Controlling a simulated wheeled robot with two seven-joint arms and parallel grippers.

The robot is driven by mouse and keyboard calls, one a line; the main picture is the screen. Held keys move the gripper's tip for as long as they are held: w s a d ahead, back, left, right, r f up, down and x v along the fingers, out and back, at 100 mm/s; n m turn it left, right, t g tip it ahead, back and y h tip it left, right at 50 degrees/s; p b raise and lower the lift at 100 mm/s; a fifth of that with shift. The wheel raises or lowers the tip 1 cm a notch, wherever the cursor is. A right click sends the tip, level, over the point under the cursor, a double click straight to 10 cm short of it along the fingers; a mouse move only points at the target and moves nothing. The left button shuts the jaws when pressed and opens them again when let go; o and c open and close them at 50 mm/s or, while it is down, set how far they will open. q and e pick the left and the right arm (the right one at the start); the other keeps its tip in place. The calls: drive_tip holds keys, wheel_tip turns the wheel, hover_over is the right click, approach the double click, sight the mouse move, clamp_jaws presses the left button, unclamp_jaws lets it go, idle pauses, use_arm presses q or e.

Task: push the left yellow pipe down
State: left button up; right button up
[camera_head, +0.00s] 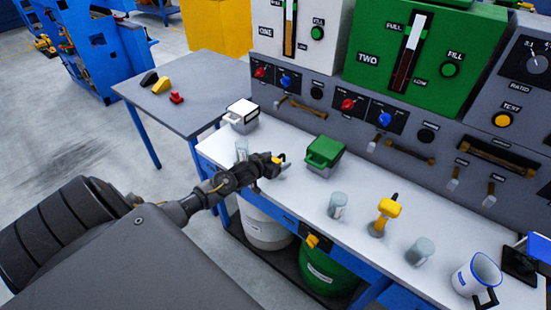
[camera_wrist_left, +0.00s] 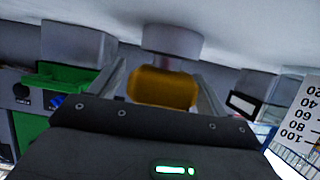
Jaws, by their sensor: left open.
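The left yellow pipe (camera_head: 278,159) is mostly hidden behind my left gripper (camera_head: 281,165) in the head view; only a small yellow bit shows. In the left wrist view, which looks upside down, its blunt yellow part (camera_wrist_left: 162,88) sits between the two open fingers, with a grey round base (camera_wrist_left: 170,42) on the white surface. I cannot tell whether the fingers touch it. A second yellow pipe (camera_head: 389,208) stands upright on its grey base, farther right on the white bench. My right gripper is not in view.
Clear beakers stand near the left gripper (camera_head: 242,149) and on either side of the second pipe (camera_head: 338,205) (camera_head: 420,250). A green-lidded container (camera_head: 324,152) and a white-lidded one (camera_head: 242,113) stand behind.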

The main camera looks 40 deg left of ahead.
use_arm(q)
drive_tip(key=v, duration=1)
drive_tip(key=shift+s+r, duration=0.1)
drive_tip(key=shift+s, duration=0.3)
drive_tip(key=shift+d, duration=0.1)
drive_tip(key=s+d+f+m+g, duration=0.15)
drive_tip(key=s+d+g, duration=0.35)
drive_tip(key=s+d, duration=0.65)
drive_tip(key=s+d+f+m+g, duration=0.1)
drive_tip(key=s+d+f+g, duration=0.3)
drive_tip(key=s+d, duration=0.8)
drive_tip(key=s+a+f+g, duration=0.1)
drive_tip(key=s+f, duration=0.1)
drive_tip(key=f, duration=1)
drive_tip(key=s+a+f+g, duration=0.1)
drive_tip(key=s+a+f, duration=0.1)
drive_tip(key=f, duration=1.1)
drive_tip(key=s+a+f+g, duration=0.1)
drive_tip(key=s+a+f, duration=0.1)
drive_tip(key=s+f, duration=1.3)
drive_tip(key=shift+s+a+f, duration=0.3)
drive_tip(key=shift+s+f, duration=0.05)
drive_tip(key=shift+s, duration=0.7)
